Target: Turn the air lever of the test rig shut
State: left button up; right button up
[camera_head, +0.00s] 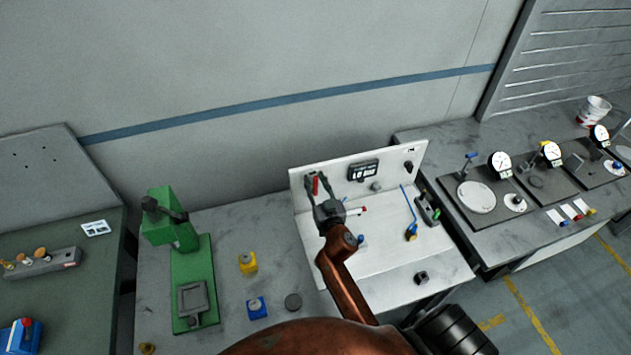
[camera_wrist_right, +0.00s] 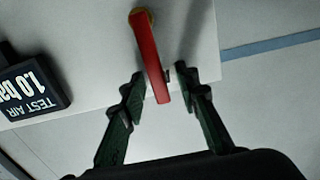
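The test rig is a white panel and base (camera_head: 400,255) on the middle bench. Its red air lever (camera_head: 316,185) is at the panel's upper left and looks roughly upright in the head view. In the right wrist view the lever (camera_wrist_right: 152,60) runs from a brass pivot (camera_wrist_right: 143,15) down between my fingertips. My right gripper (camera_head: 317,178) is open, its two dark fingers (camera_wrist_right: 159,85) on either side of the lever's free end. A gap shows on both sides. The display (camera_head: 363,171) reads test air 1.0 bar; it also shows upside down in the wrist view (camera_wrist_right: 35,85). My left gripper is out of view.
A green press (camera_head: 192,270) stands left of the rig. Yellow (camera_head: 248,263) and blue (camera_head: 257,307) blocks lie between them. A blue-handled tool (camera_head: 411,230) and a green-and-black device (camera_head: 427,208) are on the rig's right. Dial gauges (camera_head: 500,165) stand on the right bench.

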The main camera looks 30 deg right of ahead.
grip_shut()
dwell(0.7)
